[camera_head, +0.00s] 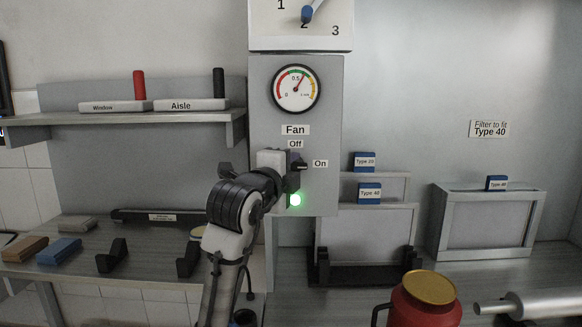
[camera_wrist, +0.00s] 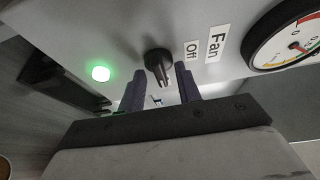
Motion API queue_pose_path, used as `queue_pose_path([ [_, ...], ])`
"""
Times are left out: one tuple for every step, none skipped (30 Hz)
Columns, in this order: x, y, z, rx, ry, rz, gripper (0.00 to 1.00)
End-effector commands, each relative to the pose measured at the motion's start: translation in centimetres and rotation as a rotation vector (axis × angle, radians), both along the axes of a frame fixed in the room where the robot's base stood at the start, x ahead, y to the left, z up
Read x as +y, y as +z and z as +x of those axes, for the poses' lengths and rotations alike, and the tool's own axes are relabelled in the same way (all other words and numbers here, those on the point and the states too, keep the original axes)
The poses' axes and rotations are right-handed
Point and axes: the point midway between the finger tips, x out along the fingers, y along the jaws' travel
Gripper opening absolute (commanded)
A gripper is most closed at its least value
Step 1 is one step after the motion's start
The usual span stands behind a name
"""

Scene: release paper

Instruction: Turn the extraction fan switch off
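The fan switch is a black rotary knob (camera_wrist: 158,65) on the grey panel (camera_head: 320,130). Its handle points toward the "On" label (camera_head: 320,163), and the "Off" label (camera_head: 295,144) is above it. A round green light (camera_head: 295,200) below it is lit. My gripper (camera_wrist: 160,73) is open, with one finger on each side of the knob's handle in the wrist view. I see a gap to both fingers, but cannot tell how deep they reach. In the head view my gripper and wrist hide part of the switch.
A gauge (camera_head: 296,88) sits above the "Fan" label (camera_head: 295,130), with a numbered dial (camera_head: 308,14) higher up. A shelf (camera_head: 130,118) is at left. Framed filters (camera_head: 487,222) and a red canister (camera_head: 425,300) stand at right.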

Motion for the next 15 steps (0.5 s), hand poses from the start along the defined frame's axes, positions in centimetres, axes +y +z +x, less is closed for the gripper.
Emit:
queue_pose_path([
  [-0.01,-0.03,0.03,0.0,0.0,0.0,0.34],
  [-0.01,-0.03,0.02,0.0,0.0,0.0,0.34],
  [0.0,-0.03,0.01,0.0,0.0,0.0,0.34],
  [0.0,-0.03,0.01,0.0,0.0,0.0,0.34],
  [0.01,-0.03,0.01,0.0,0.0,0.0,0.34],
  [0.01,-0.03,0.0,0.0,0.0,0.0,0.31],
  [0.01,-0.03,-0.01,0.0,0.0,0.0,0.27],
  [0.01,-0.03,-0.01,0.0,0.0,-0.001,0.23],
  [0.01,-0.03,-0.01,0.0,0.0,-0.001,0.18],
  [0.02,-0.02,-0.01,0.0,0.0,-0.001,0.14],
  [0.02,-0.02,-0.01,0.0,0.0,-0.001,0.1],
  [0.02,-0.02,-0.01,0.0,0.0,-0.001,0.05],
  [0.03,-0.02,-0.02,0.0,0.0,-0.001,0.01],
  [0.02,-0.02,-0.02,0.0,0.0,-0.001,0.0],
  [0.03,-0.02,-0.02,0.0,0.0,-0.001,0.0],
])
